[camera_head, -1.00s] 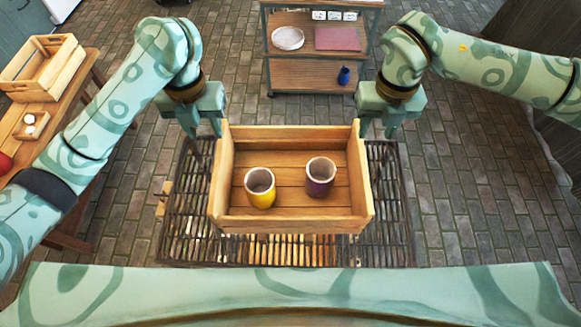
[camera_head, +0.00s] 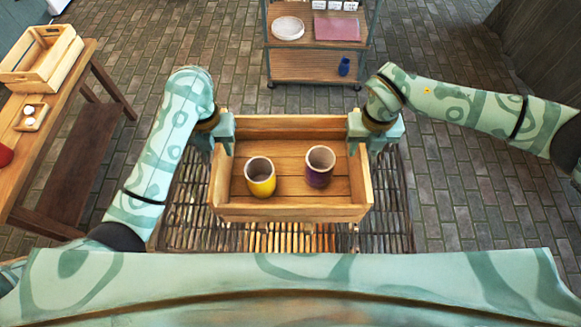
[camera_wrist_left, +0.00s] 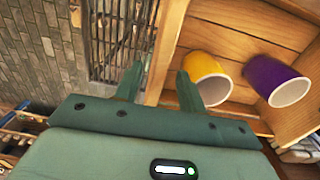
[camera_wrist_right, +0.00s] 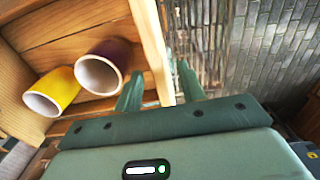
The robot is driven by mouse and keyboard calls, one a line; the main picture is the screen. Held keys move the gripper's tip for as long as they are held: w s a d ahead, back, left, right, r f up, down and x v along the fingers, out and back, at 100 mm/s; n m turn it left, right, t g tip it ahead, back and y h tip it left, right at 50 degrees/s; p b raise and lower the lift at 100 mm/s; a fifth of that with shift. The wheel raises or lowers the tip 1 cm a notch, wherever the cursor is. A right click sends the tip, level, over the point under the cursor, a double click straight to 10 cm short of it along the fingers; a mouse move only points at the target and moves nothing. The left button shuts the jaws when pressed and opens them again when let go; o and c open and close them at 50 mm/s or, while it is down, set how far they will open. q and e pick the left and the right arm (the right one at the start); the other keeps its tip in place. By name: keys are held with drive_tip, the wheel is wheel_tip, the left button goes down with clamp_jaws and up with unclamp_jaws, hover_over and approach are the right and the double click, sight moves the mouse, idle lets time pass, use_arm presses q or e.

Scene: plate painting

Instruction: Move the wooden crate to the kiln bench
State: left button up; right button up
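The wooden crate (camera_head: 290,211) stands in front of me over a dark slatted rack, with a yellow cup (camera_head: 260,178) and a purple cup (camera_head: 319,168) upright inside. My left gripper (camera_head: 222,143) is at the crate's left wall; in the left wrist view its fingers (camera_wrist_left: 158,88) are apart with the wall's edge between them. My right gripper (camera_head: 364,143) is at the right wall; in the right wrist view its fingers (camera_wrist_right: 160,92) are also apart on either side of the wall (camera_wrist_right: 150,45). I cannot tell which surface is the kiln bench.
A wooden table (camera_head: 62,95) at left holds a slatted box (camera_head: 42,62) and a small tray (camera_head: 31,117). A shelf cart (camera_head: 315,68) at the back holds a plate (camera_head: 288,28) and a blue vase (camera_head: 344,66). Brick floor is clear at right.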

sight(221, 158)
use_arm(q)
drive_tip(key=shift+f, duration=2.55)
use_arm(e)
drive_tip(key=shift+f, duration=2.55)
use_arm(q)
clamp_jaws()
use_arm(e)
clamp_jaws()
use_arm(q)
drive_tip(key=shift+r, duration=0.15)
use_arm(e)
drive_tip(key=shift+r, duration=0.1)
